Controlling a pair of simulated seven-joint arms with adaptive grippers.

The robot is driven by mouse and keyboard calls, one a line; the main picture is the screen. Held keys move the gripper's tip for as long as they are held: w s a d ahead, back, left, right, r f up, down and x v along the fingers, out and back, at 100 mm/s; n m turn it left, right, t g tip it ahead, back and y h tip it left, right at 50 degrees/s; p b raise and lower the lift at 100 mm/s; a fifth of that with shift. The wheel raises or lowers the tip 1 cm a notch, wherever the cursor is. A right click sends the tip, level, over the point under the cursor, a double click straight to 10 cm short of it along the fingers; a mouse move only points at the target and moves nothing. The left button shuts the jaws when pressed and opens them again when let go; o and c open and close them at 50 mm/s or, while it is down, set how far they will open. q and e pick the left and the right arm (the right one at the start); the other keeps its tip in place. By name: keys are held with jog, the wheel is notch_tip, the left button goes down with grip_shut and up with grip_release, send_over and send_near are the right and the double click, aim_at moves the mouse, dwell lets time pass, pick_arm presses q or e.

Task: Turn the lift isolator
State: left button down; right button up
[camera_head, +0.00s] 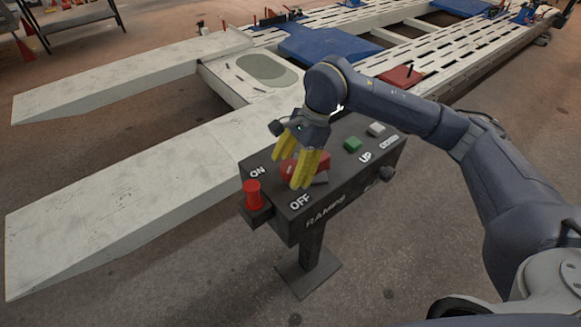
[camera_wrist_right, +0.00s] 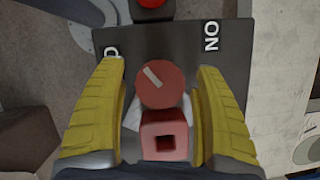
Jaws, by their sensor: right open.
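The lift isolator (camera_head: 287,168) is a red rotary switch on top of the dark control box, between the ON and OFF labels. My right gripper (camera_head: 301,184) points down over it, and its yellow fingers hide part of it. In the right wrist view the isolator shows as a red round face (camera_wrist_right: 172,92) with a pale pointer line, and a red square-ended block below it. The open fingers (camera_wrist_right: 161,68) stand on either side, with gaps visible; I cannot tell whether either touches. My left gripper is out of view.
The control box (camera_head: 322,214) stands on a post with a floor plate (camera_head: 308,277). A red knob (camera_head: 253,194) sits at its left end, green (camera_head: 352,145) and white (camera_head: 376,129) buttons to the right. Pale ramps (camera_head: 120,205) lie behind and left.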

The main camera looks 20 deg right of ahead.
grip_shut()
dwell(0.4)
